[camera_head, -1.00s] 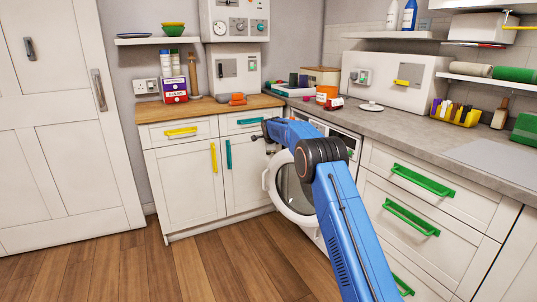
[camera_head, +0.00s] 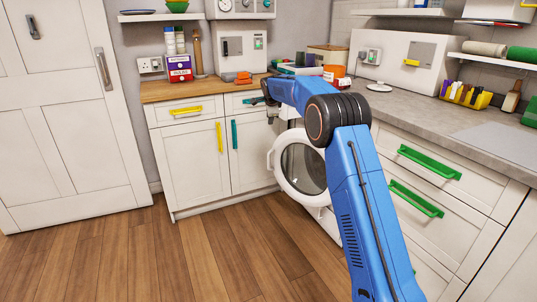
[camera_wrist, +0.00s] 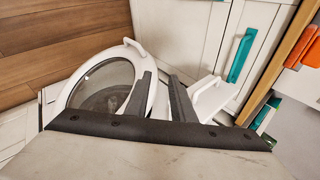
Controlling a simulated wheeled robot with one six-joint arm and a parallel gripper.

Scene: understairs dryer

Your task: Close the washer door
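The washer door (camera_head: 303,169) is a round white ring with a dark glass middle. It stands open, swung out from the washer front under the grey worktop, with a white handle (camera_head: 270,160) on its left rim. In the wrist view the door (camera_wrist: 68,92) lies left of and partly behind my gripper's fingers.
A white cabinet with a yellow handle (camera_head: 219,137) and a teal handle (camera_head: 235,134) stands left of the door. Drawers with green handles (camera_head: 429,162) are on the right. The wooden floor (camera_head: 220,245) in front is clear. Small items stand on the worktops.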

